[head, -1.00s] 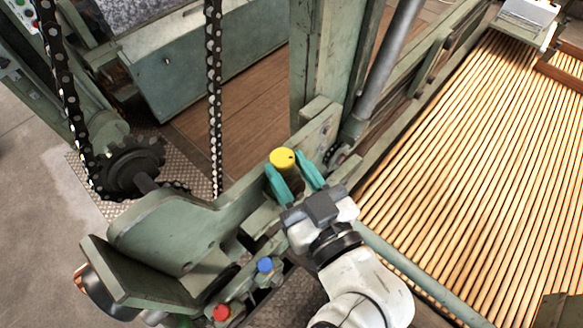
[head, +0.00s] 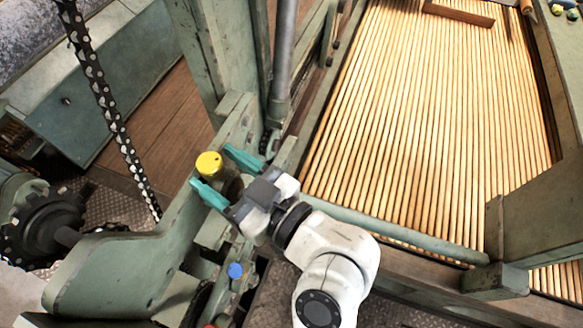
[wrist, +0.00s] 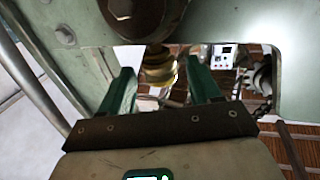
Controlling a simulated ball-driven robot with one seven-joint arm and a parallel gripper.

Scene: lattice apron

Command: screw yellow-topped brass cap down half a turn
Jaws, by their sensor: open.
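The yellow-topped brass cap (head: 209,163) stands on the green machine frame, left of centre in the head view. Its yellow top has a small dark mark near the edge. My gripper (head: 212,168) has its teal fingers spread, one on either side of the cap. In the wrist view the brass cap (wrist: 158,68) shows between the fingers, with a visible gap on each side. The gripper (wrist: 160,72) is open and empty.
A blue-topped cap (head: 236,271) stands close below my gripper, and a red one is at the bottom edge. A green upright (head: 215,60) and a grey rod (head: 284,50) rise just behind. A chain (head: 110,120) hangs at left. The slatted bed (head: 410,130) lies right.

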